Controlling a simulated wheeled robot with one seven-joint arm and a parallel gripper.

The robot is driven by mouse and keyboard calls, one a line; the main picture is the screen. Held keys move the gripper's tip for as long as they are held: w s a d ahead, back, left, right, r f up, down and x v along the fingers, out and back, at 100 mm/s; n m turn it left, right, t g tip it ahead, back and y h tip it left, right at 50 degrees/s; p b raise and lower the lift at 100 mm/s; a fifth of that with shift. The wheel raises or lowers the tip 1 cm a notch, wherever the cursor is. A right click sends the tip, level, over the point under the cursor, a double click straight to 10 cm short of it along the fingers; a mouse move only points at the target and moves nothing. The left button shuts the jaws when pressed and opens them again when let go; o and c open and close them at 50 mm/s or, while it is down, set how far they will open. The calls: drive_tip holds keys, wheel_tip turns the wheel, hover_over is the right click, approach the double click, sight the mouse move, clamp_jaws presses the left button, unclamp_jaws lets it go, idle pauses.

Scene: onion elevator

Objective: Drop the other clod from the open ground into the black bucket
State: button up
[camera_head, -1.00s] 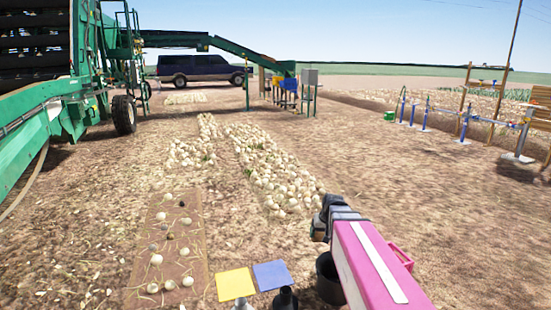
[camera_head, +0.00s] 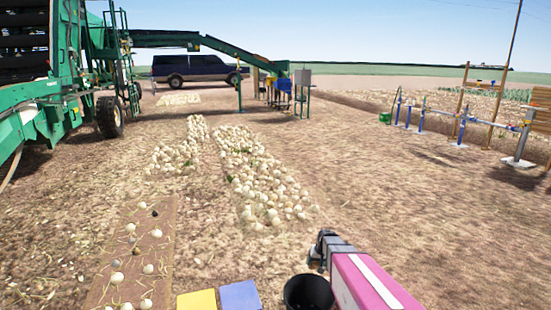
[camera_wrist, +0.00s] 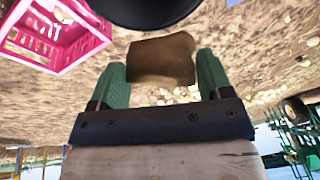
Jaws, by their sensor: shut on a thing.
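My gripper (camera_wrist: 163,66) has green fingers shut on a brown, blocky clod (camera_wrist: 160,60), which shows between them in the wrist view. In the head view my gripper (camera_head: 320,252) is at the lower middle, and the clod in it cannot be made out. The black bucket (camera_head: 287,296) stands on the ground just below my gripper in the head picture, cut by the bottom edge. Its dark round shape (camera_wrist: 145,10) also shows at the top of the wrist view, close to the clod but apart from it in the picture.
A pink crate (camera_wrist: 62,38) lies beside the bucket in the wrist view. A yellow square (camera_head: 197,300) and a blue square (camera_head: 240,295) are left of the bucket. A brown strip (camera_head: 125,285) holds scattered onions. An onion heap (camera_head: 262,180) lies ahead; open ground is right.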

drive_tip(key=f, duration=1.6)
drive_tip(key=shift+w+d, duration=0.15)
drive_tip(key=shift+w, duration=0.1)
drive_tip(key=shift+r, duration=0.1)
